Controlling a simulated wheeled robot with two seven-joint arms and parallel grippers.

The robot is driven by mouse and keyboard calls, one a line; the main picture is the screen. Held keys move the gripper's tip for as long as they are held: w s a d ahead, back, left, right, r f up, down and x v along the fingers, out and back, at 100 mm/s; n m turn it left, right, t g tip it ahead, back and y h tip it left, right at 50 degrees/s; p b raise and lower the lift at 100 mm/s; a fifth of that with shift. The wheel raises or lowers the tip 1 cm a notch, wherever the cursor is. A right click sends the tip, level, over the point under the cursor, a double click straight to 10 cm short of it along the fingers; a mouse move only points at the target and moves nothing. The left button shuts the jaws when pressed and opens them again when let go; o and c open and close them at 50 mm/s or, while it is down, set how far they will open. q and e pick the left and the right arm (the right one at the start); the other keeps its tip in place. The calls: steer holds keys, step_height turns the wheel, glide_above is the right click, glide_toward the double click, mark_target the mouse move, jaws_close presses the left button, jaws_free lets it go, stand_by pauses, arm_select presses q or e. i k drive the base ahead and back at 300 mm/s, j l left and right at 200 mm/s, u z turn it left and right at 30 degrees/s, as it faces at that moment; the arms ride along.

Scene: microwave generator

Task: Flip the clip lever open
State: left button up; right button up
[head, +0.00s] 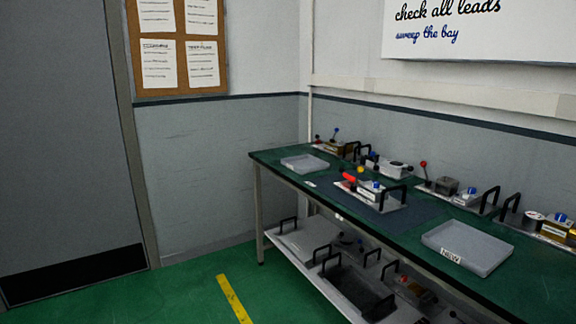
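A small grey device (378,195) with black handles sits on the dark mat on the workbench. It carries a red part (348,177), a yellow knob and a blue-topped block. Behind it, another unit (452,190) has an upright lever with a red ball (424,164). A further unit at the back left (336,147) has a lever with a blue ball (337,130). The parts are too small to tell which one is the clip lever or how it stands. Neither of my grippers is in view.
The green-topped workbench (282,163) runs along the right wall. A grey tray (304,163) and a tray labelled NEW (468,246) stand on it. The green floor (185,285) at left is clear, before a grey door (62,150).

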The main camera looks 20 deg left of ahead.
mark_target(360, 169)
steer(key=u, duration=0.25)
steer(key=i+z, duration=0.1)
steer(key=z, duration=0.4)
steer(key=i+j+z, duration=0.4)
steer(key=j, duration=0.2)
steer(key=i+j+z, duration=0.2)
steer(key=j, duration=0.15)
steer(key=i+j+z, duration=0.2)
steer(key=j, duration=0.15)
steer(key=i+j, duration=0.15)
steer(key=j, duration=0.2)
steer(key=i+j, duration=0.15)
steer(key=j, duration=0.25)
steer(key=i+j, duration=0.1)
steer(key=j, duration=0.25)
steer(key=i+j, duration=0.15)
steer(key=j, duration=0.25)
steer(key=i+j+z, duration=0.1)
steer(key=j, duration=0.25)
steer(key=i+j, duration=0.15)
steer(key=j, duration=0.25)
